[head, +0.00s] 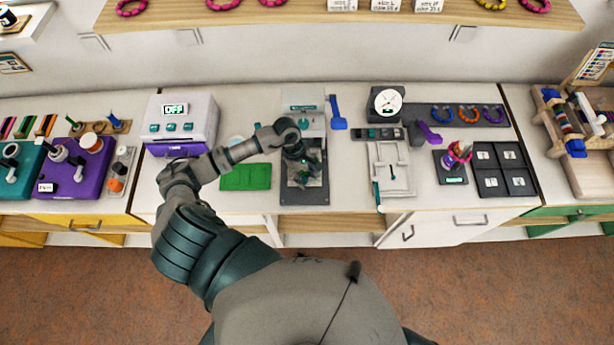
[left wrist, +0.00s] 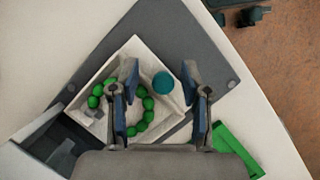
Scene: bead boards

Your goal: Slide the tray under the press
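The pale tray (left wrist: 140,50) lies on a dark grey base plate (left wrist: 185,40) in the left wrist view, with a ring of green beads (left wrist: 148,103) in it. A round teal knob (left wrist: 163,83) stands at one side of the tray. My left gripper (left wrist: 160,75) is open above the tray, its fingers apart on either side of the knob with gaps showing. In the head view my left gripper (head: 302,160) hangs over the base plate (head: 303,196), in front of the white press (head: 302,101), and hides most of the tray. My right gripper is out of view.
A green mat (head: 246,176) lies left of the base plate, and a white machine reading OFF (head: 182,118) stands further left. A white slotted tray (head: 391,170), a dial gauge (head: 387,102) and a blue tool (head: 337,112) are to the right. A shelf (head: 330,14) runs above.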

